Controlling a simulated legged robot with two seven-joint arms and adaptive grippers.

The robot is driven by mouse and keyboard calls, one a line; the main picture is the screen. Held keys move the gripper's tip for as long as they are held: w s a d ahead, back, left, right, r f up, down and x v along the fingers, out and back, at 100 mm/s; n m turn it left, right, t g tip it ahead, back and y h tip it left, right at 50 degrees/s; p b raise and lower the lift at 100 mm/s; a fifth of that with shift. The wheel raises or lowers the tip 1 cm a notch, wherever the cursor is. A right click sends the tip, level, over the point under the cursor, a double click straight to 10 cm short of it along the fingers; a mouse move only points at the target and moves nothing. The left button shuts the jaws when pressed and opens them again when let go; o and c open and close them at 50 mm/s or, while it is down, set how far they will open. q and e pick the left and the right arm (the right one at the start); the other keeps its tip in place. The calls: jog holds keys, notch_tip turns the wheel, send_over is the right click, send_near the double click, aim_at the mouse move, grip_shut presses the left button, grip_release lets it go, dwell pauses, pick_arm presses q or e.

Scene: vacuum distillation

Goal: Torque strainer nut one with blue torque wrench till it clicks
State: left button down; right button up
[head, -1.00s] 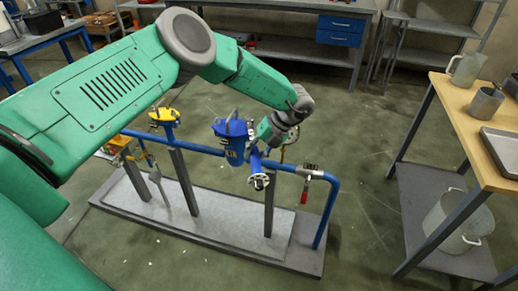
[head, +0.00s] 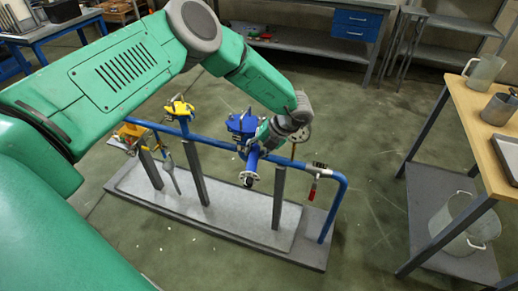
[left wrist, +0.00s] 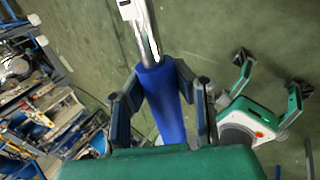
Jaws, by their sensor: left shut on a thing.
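In the left wrist view my left gripper (left wrist: 160,105) is shut around the blue handle of the torque wrench (left wrist: 164,100). Its silver shaft runs up to a white part at the top edge. The wrench's working end and strainer nut one cannot be made out. My right gripper (left wrist: 270,75) shows in the left wrist view, empty with fingers apart.
A yellow-topped fitting (head: 180,108) stands on the pipe to the left. A red-handled valve (head: 313,188) hangs at the right end. The grey base plate (head: 225,212) lies on open floor. A wooden-topped table (head: 462,108) with pots is at the right.

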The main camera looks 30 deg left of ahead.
pick_arm(q)
jog(key=a+m+p, duration=0.1)
jog(key=s+a+m+t+p, duration=0.1)
jog(key=a, duration=0.1)
jog(key=shift+p, duration=0.3)
dwell(0.3)
jog(key=shift+s+a+m+t+y+p, duration=0.15)
jog(key=shift+a+m+t+p, duration=0.3)
jog(key=shift+a, duration=0.3)
jog(key=shift+s+a+m+t+y+p, duration=0.15)
jog(key=shift+a+m+t+p, duration=0.1)
jog(key=shift+a+m+p, duration=0.35)
jog(key=shift+a, duration=0.15)
